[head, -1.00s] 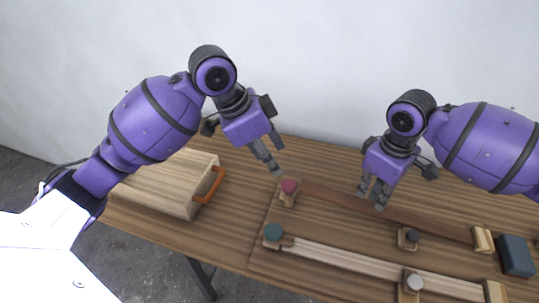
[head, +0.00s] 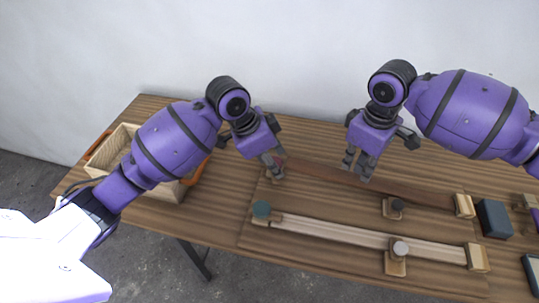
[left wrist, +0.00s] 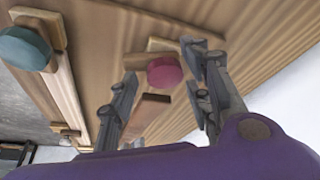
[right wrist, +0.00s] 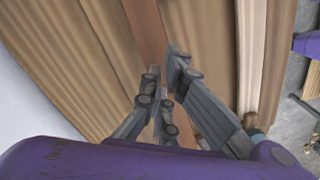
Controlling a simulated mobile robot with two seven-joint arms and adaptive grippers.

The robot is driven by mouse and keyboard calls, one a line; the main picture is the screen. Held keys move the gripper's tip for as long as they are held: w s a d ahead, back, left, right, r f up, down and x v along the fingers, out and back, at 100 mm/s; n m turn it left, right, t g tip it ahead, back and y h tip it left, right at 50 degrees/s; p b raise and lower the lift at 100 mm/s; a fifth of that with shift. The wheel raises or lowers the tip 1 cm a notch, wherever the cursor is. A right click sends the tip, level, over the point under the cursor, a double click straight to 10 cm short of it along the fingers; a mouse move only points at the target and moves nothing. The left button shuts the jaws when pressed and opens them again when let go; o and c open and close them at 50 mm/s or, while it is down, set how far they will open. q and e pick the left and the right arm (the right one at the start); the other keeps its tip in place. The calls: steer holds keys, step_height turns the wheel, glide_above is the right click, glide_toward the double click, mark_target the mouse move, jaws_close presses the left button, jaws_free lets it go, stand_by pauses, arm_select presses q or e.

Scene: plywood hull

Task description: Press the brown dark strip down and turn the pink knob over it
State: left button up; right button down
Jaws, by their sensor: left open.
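The dark brown strip (head: 410,190) runs along the back of the board, its right end at a wooden end block (head: 465,206). Its left end (left wrist: 152,108) shows near the pink knob (left wrist: 164,72), which sits on a small wooden base. My left gripper (head: 272,170) is open at the knob. In the left wrist view its fingers are on either side of the knob, with no clear contact. The knob is mostly hidden in the head view. My right gripper (head: 357,170) points down over the strip's middle, fingers close together. Whether they touch the strip (right wrist: 148,35) is unclear.
A pale strip (head: 335,232) lies in front, with a teal knob (head: 261,209) at its left and a grey knob (head: 400,248) near its right. A dark knob (head: 398,205) stands between the strips. A dark blue block (head: 493,218) is right; a wooden box (head: 168,188) is left.

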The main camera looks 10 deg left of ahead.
arm_select(q)
steer(key=c, duration=1.1)
steer(key=shift+c, duration=0.2)
arm_select(e)
steer(key=shift+f, duration=0.15)
steer(key=shift+f, duration=0.1)
arm_select(q)
steer(key=shift+d+f, duration=0.1)
arm_select(e)
steer(key=shift+f, duration=0.55)
